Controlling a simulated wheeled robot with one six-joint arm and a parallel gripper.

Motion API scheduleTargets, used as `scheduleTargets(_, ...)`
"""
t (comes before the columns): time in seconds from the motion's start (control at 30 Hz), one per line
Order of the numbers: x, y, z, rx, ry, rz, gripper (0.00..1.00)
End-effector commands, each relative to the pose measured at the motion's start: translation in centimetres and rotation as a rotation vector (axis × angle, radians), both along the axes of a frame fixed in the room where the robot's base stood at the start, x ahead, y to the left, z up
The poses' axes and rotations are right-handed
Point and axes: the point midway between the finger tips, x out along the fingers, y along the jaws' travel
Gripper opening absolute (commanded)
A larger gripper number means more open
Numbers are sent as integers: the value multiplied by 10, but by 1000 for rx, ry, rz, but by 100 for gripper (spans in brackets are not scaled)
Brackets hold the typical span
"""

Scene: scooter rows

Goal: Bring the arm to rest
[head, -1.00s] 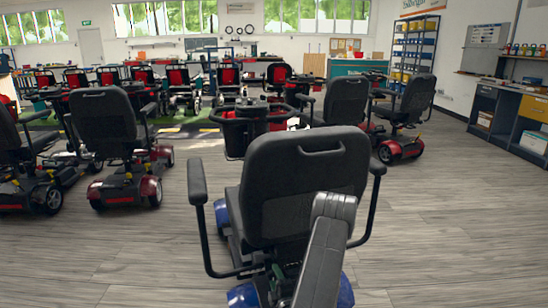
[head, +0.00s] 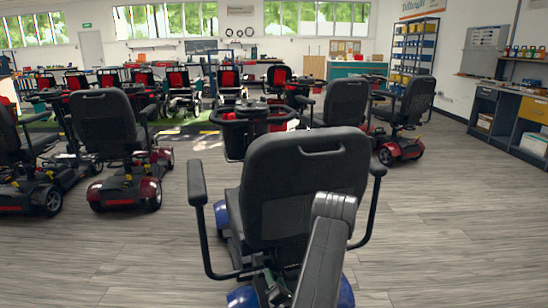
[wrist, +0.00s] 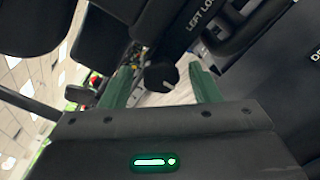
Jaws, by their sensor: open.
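My gripper (wrist: 162,85) shows in the wrist view with its two green fingers apart. A dark rounded knob (wrist: 161,76) shows between the fingers in that view; I cannot tell whether it touches either one. Dark scooter parts surround the fingers. In the head view my grey arm reaches forward behind the near blue scooter (head: 305,185), in front of its black seat back.
Red scooters stand at the left (head: 127,150) and at the right (head: 404,115). Wheelchairs (head: 181,92) line the back. A shelf rack (head: 414,60) and a workbench (head: 518,120) stand at the right. The wooden floor (head: 450,230) at the right is clear.

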Motion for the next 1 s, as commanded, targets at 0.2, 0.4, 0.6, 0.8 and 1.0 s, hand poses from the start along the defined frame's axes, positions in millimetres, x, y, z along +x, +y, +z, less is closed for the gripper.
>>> scheduleTargets(0.2,0,1,1,-162,-51,0,56)
scheduleTargets(0.4,0,1,1,-284,-89,0,56)
scheduleTargets(0.6,0,1,1,-347,-109,0,56)
scheduleTargets(0.8,0,1,1,-361,-113,0,56)
scheduleTargets(1.0,0,1,1,-360,-113,0,56)
